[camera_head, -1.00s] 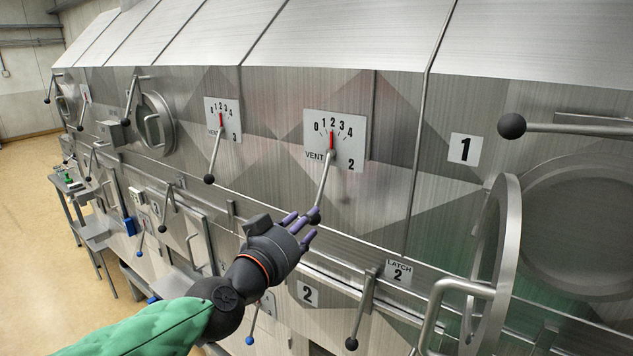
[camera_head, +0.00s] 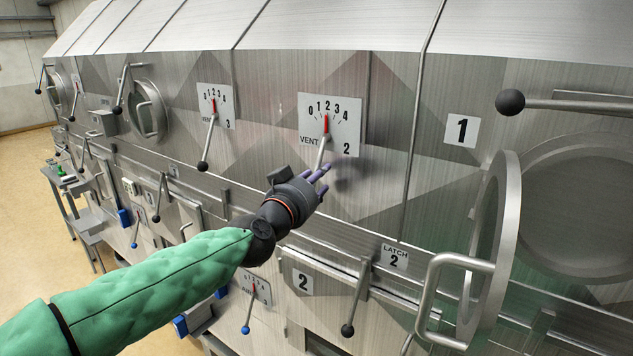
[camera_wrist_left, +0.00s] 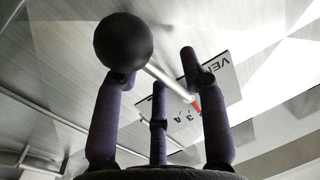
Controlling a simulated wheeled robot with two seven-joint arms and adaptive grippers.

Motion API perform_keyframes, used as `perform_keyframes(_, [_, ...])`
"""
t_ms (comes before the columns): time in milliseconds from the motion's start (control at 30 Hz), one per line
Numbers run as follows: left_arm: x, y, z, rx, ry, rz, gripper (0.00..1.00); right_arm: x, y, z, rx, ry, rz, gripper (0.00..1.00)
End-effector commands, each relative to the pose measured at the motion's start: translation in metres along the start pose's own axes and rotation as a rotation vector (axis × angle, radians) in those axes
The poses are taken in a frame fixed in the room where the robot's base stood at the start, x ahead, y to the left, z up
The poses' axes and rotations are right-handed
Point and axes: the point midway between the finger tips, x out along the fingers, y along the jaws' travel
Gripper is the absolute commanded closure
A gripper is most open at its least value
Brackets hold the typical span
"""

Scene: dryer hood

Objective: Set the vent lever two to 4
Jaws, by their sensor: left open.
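The vent 2 plate (camera_head: 345,112) is a white dial marked 0 to 4. Its red pointer (camera_head: 326,126) stands at about 2. The vent lever two rod (camera_head: 321,154) hangs down from the dial, and its lower end is hidden by my left gripper (camera_head: 318,180). In the left wrist view its black ball knob (camera_wrist_left: 124,42) shows close up by the left finger, with the rod running to the dial. The purple fingers of the left gripper (camera_wrist_left: 160,95) are open around the lever's end. I cannot tell whether they touch it. My right gripper is not in view.
A vent 3 dial and lever (camera_head: 209,140) are to the left. The latch 2 lever (camera_head: 356,290) hangs below right. An open round door (camera_head: 492,250) with a handle and a horizontal black-knobbed bar (camera_head: 560,103) are at the right. The panel right of the dial is clear.

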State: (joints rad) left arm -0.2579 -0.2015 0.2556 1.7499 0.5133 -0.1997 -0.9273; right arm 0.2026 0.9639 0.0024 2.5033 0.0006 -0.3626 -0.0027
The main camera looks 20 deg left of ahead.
Motion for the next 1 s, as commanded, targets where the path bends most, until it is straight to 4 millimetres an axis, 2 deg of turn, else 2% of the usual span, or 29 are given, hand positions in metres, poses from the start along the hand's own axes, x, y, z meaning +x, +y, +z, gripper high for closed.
perform_keyframes(333, [0.0034,-0.0003,-0.0003,0.000,0.000,0.000,0.58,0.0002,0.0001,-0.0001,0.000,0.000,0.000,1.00])
perform_keyframes(367, [0.0034,-0.0003,-0.0003,0.000,0.000,0.000,0.63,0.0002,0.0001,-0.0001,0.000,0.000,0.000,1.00])
perform_keyframes(400, [0.0034,-0.0003,-0.0002,0.000,0.000,0.000,0.75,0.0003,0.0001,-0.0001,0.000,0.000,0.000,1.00])
perform_keyframes(500, [0.0033,-0.0002,-0.0002,0.000,0.000,0.000,1.00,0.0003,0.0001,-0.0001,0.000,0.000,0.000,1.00])
perform_keyframes(1000, [0.0036,-0.0035,0.0009,0.069,0.013,-0.003,1.00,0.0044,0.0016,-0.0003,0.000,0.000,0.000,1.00])
